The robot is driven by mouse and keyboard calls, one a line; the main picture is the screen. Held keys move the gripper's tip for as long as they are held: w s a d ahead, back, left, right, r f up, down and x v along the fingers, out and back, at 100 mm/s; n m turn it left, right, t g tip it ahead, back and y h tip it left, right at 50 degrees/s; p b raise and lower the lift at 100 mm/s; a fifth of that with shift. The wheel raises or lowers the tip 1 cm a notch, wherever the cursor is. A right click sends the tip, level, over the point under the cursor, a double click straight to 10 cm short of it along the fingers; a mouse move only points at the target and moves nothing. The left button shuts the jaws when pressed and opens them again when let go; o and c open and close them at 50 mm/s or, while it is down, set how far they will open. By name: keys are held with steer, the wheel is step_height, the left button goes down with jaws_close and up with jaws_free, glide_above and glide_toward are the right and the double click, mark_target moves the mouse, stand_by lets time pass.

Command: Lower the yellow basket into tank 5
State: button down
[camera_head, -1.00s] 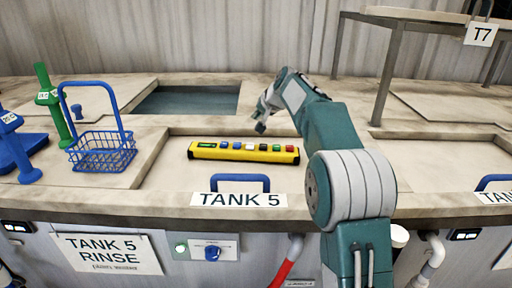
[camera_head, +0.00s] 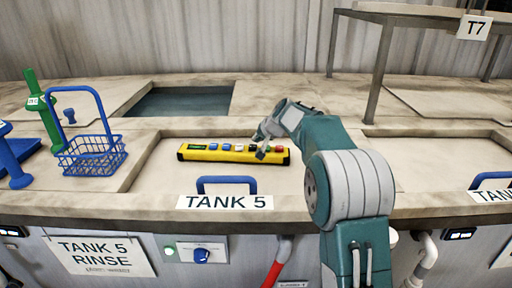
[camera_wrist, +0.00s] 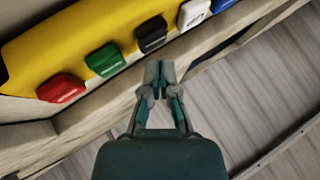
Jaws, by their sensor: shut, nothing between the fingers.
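No yellow basket shows in either view; the basket in sight is a blue wire one (camera_head: 92,155) with a tall handle, standing at the left. Tank 5 has a pale closed lid (camera_head: 165,178) with a blue handle (camera_head: 227,181) and a "TANK 5" label (camera_head: 225,202). A yellow control box (camera_head: 200,153) with a row of coloured buttons lies on the lid. My gripper (camera_head: 261,152) is shut and empty, over the box's right part. In the wrist view, my fingertips (camera_wrist: 158,72) are near the black button (camera_wrist: 151,34) and green button (camera_wrist: 104,59); contact is unclear.
An open tank with dark liquid (camera_head: 180,101) lies behind. Green (camera_head: 42,115) and blue (camera_head: 14,165) posts stand at the far left. A raised metal frame (camera_head: 375,75) with a T7 tag (camera_head: 473,27) is at the back right.

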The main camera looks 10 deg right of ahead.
steer(key=shift+a, duration=1.2)
steer(key=shift+d, duration=0.8)
steer(key=shift+a, duration=0.55)
steer(key=shift+d+f, duration=0.35)
steer(key=shift+d, duration=0.25)
steer(key=shift+a, duration=0.25)
